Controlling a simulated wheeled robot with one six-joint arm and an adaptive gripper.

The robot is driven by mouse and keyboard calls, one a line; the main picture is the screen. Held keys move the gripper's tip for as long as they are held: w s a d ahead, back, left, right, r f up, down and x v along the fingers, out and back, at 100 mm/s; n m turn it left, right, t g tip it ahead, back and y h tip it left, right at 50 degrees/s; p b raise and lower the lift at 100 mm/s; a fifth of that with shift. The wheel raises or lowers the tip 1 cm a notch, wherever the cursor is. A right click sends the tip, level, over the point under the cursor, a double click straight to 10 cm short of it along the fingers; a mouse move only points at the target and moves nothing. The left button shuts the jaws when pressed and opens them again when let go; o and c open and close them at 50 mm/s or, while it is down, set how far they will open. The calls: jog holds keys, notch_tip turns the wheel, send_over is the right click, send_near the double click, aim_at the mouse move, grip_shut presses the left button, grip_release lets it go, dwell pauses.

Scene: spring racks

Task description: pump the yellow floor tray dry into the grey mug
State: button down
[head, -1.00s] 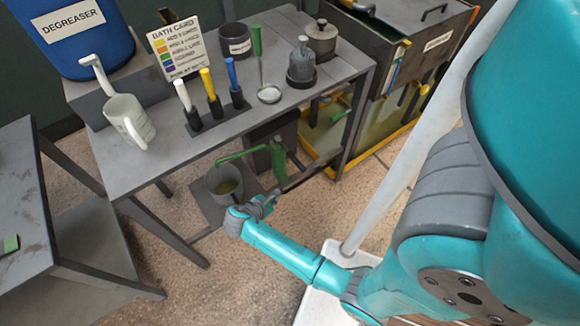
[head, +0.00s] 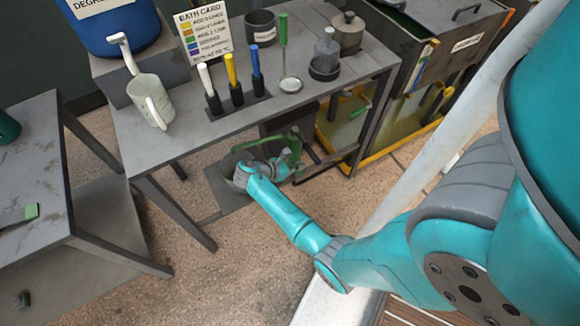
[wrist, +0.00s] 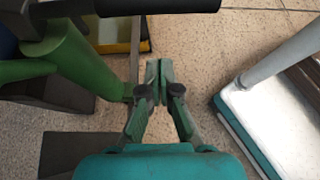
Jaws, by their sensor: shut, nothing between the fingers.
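The green pump (head: 295,147) stands on the floor under the bench. Its thick green body (wrist: 75,55) and a black bar (wrist: 130,8) fill the upper left of the wrist view. A grey mug-like vessel (head: 231,172) stands on a dark plate by the pump, mostly hidden behind my wrist. The yellow floor tray (head: 352,166) lies to the right under the rack, with murky liquid in it; its yellow edge shows in the wrist view (wrist: 122,47). My gripper (wrist: 158,68) is shut and empty, just right of the pump body and below the bar. I cannot tell whether it touches the pump.
The bench (head: 190,142) above holds a pale jug (head: 150,100), a dark grey cup (head: 262,27), colored-handled tools, a ladle (head: 290,84) and pots. Bench legs stand left of my arm. A white pole (head: 440,130) rises at right. The speckled floor in front is clear.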

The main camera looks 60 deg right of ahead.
aim_at(307, 147)
jog(key=shift+s+d+r, duration=0.4)
jog(key=shift+d+r, duration=0.25)
jog(key=shift+r, duration=0.05)
jog(key=shift+s+d+r, duration=0.35)
jog(key=shift+d+r, duration=0.25)
jog(key=shift+r, duration=0.05)
